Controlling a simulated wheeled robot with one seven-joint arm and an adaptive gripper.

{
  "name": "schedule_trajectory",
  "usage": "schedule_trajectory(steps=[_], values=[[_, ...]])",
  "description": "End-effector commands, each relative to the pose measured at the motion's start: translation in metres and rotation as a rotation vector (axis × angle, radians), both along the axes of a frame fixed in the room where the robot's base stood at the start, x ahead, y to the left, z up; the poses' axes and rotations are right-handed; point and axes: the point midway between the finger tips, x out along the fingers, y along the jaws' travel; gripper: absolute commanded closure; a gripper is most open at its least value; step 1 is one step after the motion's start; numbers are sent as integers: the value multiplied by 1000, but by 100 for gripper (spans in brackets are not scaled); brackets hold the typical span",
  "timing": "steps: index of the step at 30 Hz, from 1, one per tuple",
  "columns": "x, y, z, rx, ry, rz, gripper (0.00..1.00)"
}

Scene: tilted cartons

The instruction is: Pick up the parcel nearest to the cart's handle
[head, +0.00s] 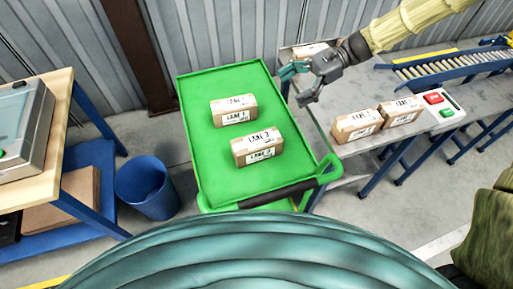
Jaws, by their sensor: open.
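A green cart (195,150) stands in the middle of the head view, with its dark handle (280,194) at the near edge. Two brown parcels with white labels lie on it. The nearer parcel (257,146) is the one closest to the handle. The farther parcel (233,110) lies behind it, slightly left. My gripper (296,84) is open and empty, above the cart's right edge and the table beside it, up and to the right of both parcels. It touches neither parcel.
A grey table (350,99) on the right bears two parcels side by side (357,125) (400,110), and another parcel (308,50) shows behind my gripper. A button box (440,106) and a roller conveyor (450,65) are farther right. A blue bin (148,188) stands left of the cart.

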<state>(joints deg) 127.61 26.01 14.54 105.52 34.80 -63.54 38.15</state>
Motion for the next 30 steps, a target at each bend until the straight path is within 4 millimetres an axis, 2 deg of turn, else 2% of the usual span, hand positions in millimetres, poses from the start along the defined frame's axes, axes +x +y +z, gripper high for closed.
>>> schedule_trajectory(steps=[1, 18, 24, 30], values=[[0, -1, -13, 0, 1, -1, 11], [0, -4, -134, 0, 0, -5, 11], [0, -3, -157, 0, 0, -5, 11], [-1, -2, -164, 0, 0, -4, 11]])
